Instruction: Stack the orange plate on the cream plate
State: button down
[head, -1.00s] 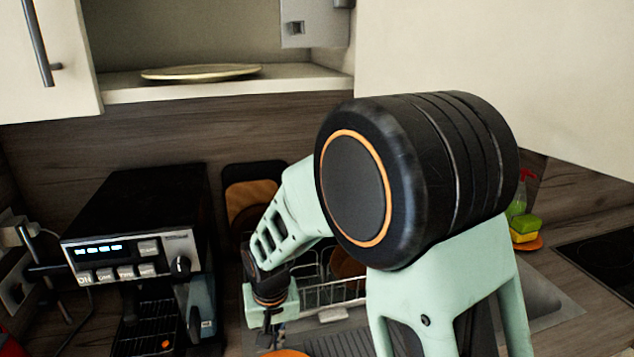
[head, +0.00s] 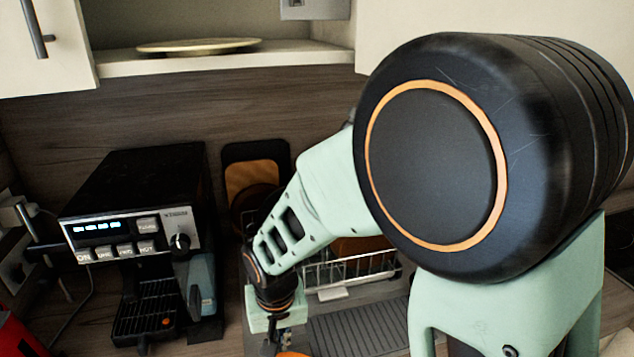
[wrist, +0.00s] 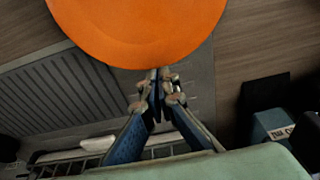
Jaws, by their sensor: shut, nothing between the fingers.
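The orange plate (wrist: 140,25) fills the top of the wrist view; only a sliver of orange (head: 292,354) shows at the bottom edge of the head view. My gripper (wrist: 158,75) is shut and empty, its fingertips at the plate's near rim in the picture. I cannot tell whether they touch it. In the head view the gripper (head: 270,342) is mostly hidden by my wrist and the frame edge. The cream plate (head: 198,45) lies flat on the open cabinet shelf at the upper left, far from the gripper.
A coffee machine (head: 135,205) stands left of my arm. A wire dish rack (head: 350,270) and a ribbed drainboard (head: 360,330) lie behind and right of the gripper. Cutting boards (head: 252,180) lean on the wall. The cabinet's open door (head: 45,45) borders the shelf's left side.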

jog(key=shift+s+d, duration=0.2)
jog(key=shift+s, duration=0.65)
jog(key=shift+w+a, duration=0.2)
jog(key=shift+w, duration=0.45)
jog(key=shift+s+d+r+p, duration=0.1)
jog(key=shift+s+r+p, duration=0.1)
jog(key=shift+r+p, duration=0.75)
jog(key=shift+s+d+r+p, duration=0.15)
jog(key=shift+r+p, duration=0.4)
jog(key=shift+r, duration=0.85)
jog(key=shift+s+a+r+p, duration=0.1)
jog(key=shift+s+r+p, duration=0.15)
jog(key=shift+r+p, duration=0.7)
jog(key=shift+r, duration=0.15)
